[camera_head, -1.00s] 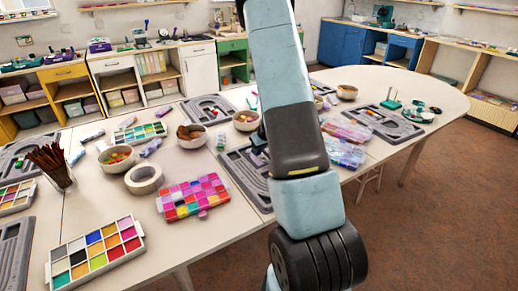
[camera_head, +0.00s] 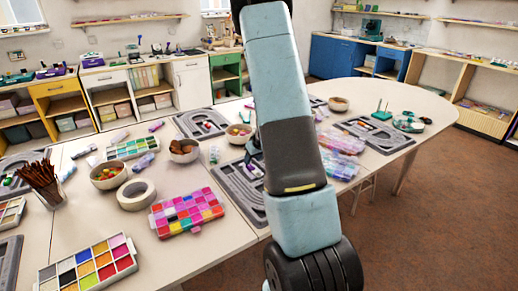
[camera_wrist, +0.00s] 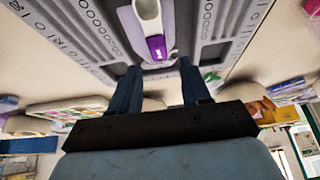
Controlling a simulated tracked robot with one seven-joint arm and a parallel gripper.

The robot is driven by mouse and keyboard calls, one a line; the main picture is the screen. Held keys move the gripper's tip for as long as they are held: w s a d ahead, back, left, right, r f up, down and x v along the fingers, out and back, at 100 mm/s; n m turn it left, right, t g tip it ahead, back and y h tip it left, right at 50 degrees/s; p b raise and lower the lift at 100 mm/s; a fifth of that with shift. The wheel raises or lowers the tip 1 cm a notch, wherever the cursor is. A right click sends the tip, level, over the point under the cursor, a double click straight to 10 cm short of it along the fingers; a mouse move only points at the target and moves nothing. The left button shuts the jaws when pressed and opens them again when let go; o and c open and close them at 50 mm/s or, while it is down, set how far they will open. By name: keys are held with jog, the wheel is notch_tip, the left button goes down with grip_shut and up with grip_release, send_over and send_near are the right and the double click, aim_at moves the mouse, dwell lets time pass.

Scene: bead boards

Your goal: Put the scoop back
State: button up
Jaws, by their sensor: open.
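The scoop (camera_wrist: 157,44) shows at the top middle of the wrist view, with a pale rounded end and a purple handle part. It lies over a grey bead board (camera_wrist: 90,40) with grooves and printed marks. My gripper (camera_wrist: 159,70) is open, and its two dark fingers point toward the scoop, one to each side of its purple end. I cannot tell how far apart in depth they are. In the head view my arm hides the scoop and most of the board (camera_head: 240,190) under it.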

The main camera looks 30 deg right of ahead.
jog(key=s+a+r+m+t+h, duration=0.15)
jog(key=s+r, duration=0.25)
jog(key=r, duration=1.1)
jog(key=s+a+r+m+t+h, duration=0.1)
jog(key=s+a+r+t+h, duration=0.3)
jog(key=r, duration=1.1)
jog(key=s+a+r+g+y, duration=0.1)
jog(key=s+a, duration=0.4)
jog(key=s, duration=0.3)
jog(key=s+a+r+n+g+y, duration=0.1)
jog(key=s+a+r+g+y, duration=0.1)
jog(key=s+a, duration=0.3)
jog(key=s+a+r+n+g+y, duration=0.1)
jog(key=s+a, duration=0.4)
jog(key=s, duration=0.7)
jog(key=shift+a+r+g+y, duration=0.15)
jog(key=shift+r+g+y, duration=0.15)
jog(key=shift+g+y, duration=0.3)
jog(key=shift+c, duration=0.4)
